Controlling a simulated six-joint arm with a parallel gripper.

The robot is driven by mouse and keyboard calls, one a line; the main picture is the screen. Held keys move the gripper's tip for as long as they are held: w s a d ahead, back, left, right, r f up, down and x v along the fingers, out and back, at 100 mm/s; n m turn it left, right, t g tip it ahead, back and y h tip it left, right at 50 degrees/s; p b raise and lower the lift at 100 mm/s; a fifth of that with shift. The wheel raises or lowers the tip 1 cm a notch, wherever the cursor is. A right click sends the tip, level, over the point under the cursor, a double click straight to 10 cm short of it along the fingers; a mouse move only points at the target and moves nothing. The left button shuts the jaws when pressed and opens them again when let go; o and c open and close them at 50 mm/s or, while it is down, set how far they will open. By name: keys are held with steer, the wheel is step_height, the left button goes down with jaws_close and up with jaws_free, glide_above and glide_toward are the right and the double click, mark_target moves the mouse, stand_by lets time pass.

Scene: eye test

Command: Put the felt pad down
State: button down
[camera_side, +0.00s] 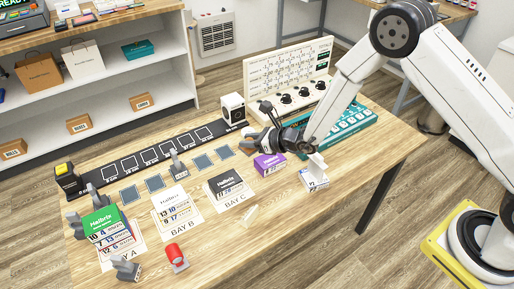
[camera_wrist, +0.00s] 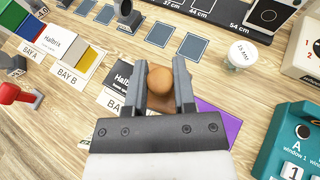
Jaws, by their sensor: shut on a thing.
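My gripper (camera_side: 257,140) reaches in low over the table from the right. In the wrist view its two grey fingers (camera_wrist: 161,88) are shut on a round brown knob. The knob seems to belong to the felt pad (camera_wrist: 160,78), whose flat brown part shows just below it. The fingers hide much of the pad. In the side view the felt pad (camera_side: 246,149) is a small brown patch under the fingertips, close to the table top. I cannot tell whether its underside touches the table.
Below the gripper lie a purple box (camera_side: 269,165) and the black pack (camera_side: 228,186) at Bay C. Blue-grey squares (camera_side: 202,161) run along the black marked strip (camera_side: 150,157). A teal panel (camera_side: 345,130) stands right. A white-lidded jar (camera_wrist: 242,55) is near the strip's end.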

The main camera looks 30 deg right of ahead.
steer(key=s+d+m+t+h, duration=0.1)
steer(key=s+d+h, duration=0.15)
steer(key=d, duration=0.95)
steer(key=s+d+m+h, duration=0.1)
steer(key=s+d+m, duration=0.15)
steer(key=d, duration=0.95)
steer(key=s+d+m+t+h, duration=0.1)
steer(key=s+d+m+h, duration=0.2)
steer(key=s+d, duration=1.3)
steer(key=s, duration=0.3)
steer(key=shift+s+d+r+h, duration=0.15)
steer(key=shift+s+r+h, duration=0.05)
steer(key=shift+h, duration=0.15)
steer(key=w+d+f, duration=0.2)
steer(key=w, duration=0.1)
steer(key=w+d+f, duration=0.2)
steer(key=w+f, duration=0.1)
steer(key=w, duration=0.1)
steer(key=w+d+f, duration=0.2)
steer(key=w+f, duration=0.1)
steer(key=shift+w+d+f, duration=0.2)
steer(key=shift+w+d, duration=0.05)
steer(key=shift+w, duration=0.15)
steer(key=shift+w+d+f, duration=0.25)
steer(key=shift+w+f, duration=0.15)
steer(key=shift+f, duration=0.1)
steer(key=shift+f, duration=0.1)
